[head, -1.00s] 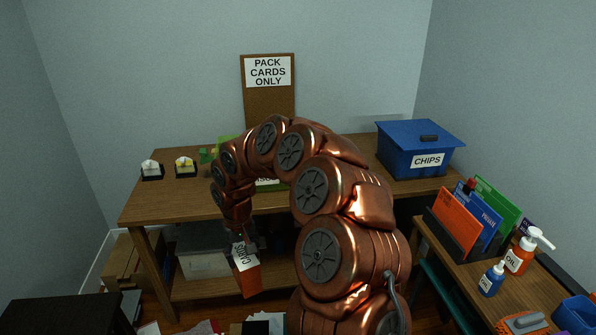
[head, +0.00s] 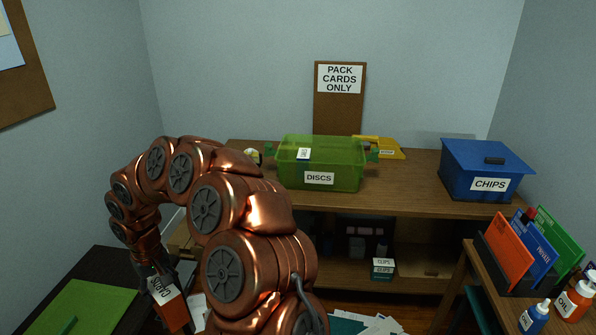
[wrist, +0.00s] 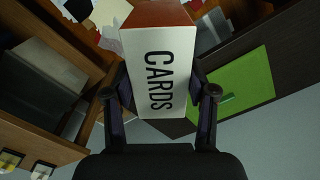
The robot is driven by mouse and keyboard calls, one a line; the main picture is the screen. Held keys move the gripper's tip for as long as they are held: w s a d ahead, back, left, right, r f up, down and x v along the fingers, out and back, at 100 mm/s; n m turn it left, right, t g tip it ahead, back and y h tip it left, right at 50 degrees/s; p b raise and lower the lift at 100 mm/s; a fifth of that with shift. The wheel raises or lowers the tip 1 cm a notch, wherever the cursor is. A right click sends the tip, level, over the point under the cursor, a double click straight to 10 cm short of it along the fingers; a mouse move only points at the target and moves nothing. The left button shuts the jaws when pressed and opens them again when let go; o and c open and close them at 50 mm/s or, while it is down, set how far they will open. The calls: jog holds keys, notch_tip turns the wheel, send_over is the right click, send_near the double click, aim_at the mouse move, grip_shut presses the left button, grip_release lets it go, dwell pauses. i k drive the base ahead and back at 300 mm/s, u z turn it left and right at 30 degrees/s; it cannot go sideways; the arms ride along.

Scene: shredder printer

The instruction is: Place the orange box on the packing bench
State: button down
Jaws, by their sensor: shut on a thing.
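The orange box (head: 174,314) has a white panel reading CARDS. My gripper (head: 158,278) is shut on it, at the lower left of the head view. In the wrist view the box (wrist: 160,62) sits between the two fingers of my gripper (wrist: 159,94), its white panel towards the camera. The box hangs tilted, in front of and left of the wooden packing bench (head: 405,190), apart from the bench top. A board reading PACK CARDS ONLY (head: 340,95) stands at the back of the bench. My arm hides the bench's left part.
Bare top shows between the DISCS bin and CHIPS box. A dark table (head: 115,265) is at left, a side table with folders (head: 510,250) at right. Papers (head: 365,324) litter the floor.

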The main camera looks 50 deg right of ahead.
aim_at(408, 189)
jog(key=u, duration=0.2)
jog(key=i, duration=1.15)
jog(key=z, duration=2.05)
